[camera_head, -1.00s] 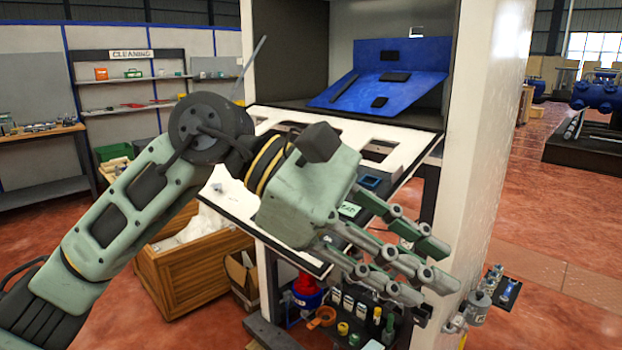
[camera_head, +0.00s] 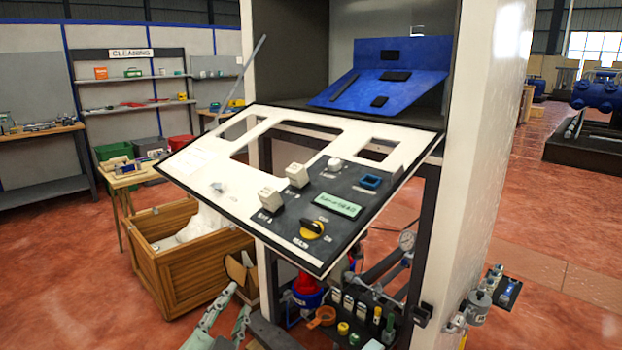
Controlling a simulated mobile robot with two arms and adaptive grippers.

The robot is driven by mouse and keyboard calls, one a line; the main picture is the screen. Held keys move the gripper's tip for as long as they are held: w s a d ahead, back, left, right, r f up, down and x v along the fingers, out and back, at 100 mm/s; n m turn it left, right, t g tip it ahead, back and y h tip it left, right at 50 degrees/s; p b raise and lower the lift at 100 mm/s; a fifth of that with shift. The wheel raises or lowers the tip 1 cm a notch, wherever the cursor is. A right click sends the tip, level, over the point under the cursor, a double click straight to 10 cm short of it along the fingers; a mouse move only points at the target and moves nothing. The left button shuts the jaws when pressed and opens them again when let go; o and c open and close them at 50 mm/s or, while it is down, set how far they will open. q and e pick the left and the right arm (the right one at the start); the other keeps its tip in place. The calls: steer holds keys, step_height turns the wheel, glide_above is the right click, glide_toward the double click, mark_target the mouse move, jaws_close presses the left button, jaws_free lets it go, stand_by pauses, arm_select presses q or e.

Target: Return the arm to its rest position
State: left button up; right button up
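My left gripper (camera_head: 236,302) shows only by its grey-green fingers at the bottom edge, left of centre. The fingers are parted with nothing between them, so it is open. The rest of the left arm is out of the frame. The gripper is below and apart from the tilted white and black control panel (camera_head: 205,183) of the dispenser cabinet (camera_head: 486,140). The panel carries two pale blocks, a yellow-black knob (camera_head: 313,229), a green display (camera_head: 338,204) and a blue-framed square. My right gripper is not in view.
A wooden crate (camera_head: 196,272) stands left of the cabinet, with a cardboard box (camera_head: 241,272) beside it. A black lower shelf (camera_head: 345,337) holds bottles and small parts. A blue angled plate (camera_head: 418,78) sits inside the cabinet. The red floor at right is largely open.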

arm_select(q)
steer(key=s+a+f+n+g+y, duration=0.1)
steer(key=s+a+f+n+g, duration=0.15)
steer(key=f, duration=0.35)
steer(key=s+a+f+n+g, duration=0.1)
steer(key=s+f+g, duration=0.1)
steer(key=s+f, duration=0.3)
steer(key=s+a+f+n+g, duration=0.1)
steer(key=s+f+n+g, duration=0.1)
steer(key=s+f+g, duration=0.5)
steer(key=s+a+f+n+g, duration=0.1)
steer(key=s+f+g, duration=0.1)
steer(key=s+f, duration=0.9)
steer(key=s+f+g, duration=0.1)
steer(key=s+f, duration=0.2)
steer(key=f, duration=1)
steer(key=s+f+g, duration=0.1)
steer(key=s+f, duration=0.2)
steer(key=f, duration=1)
steer(key=s+a+f+g, duration=0.1)
steer(key=s+a+f, duration=0.2)
steer(key=s+f, duration=1.1)
steer(key=shift+s+a+f+y, duration=0.2)
steer(key=shift+s+y, duration=0.1)
steer(key=shift+s, duration=0.75)
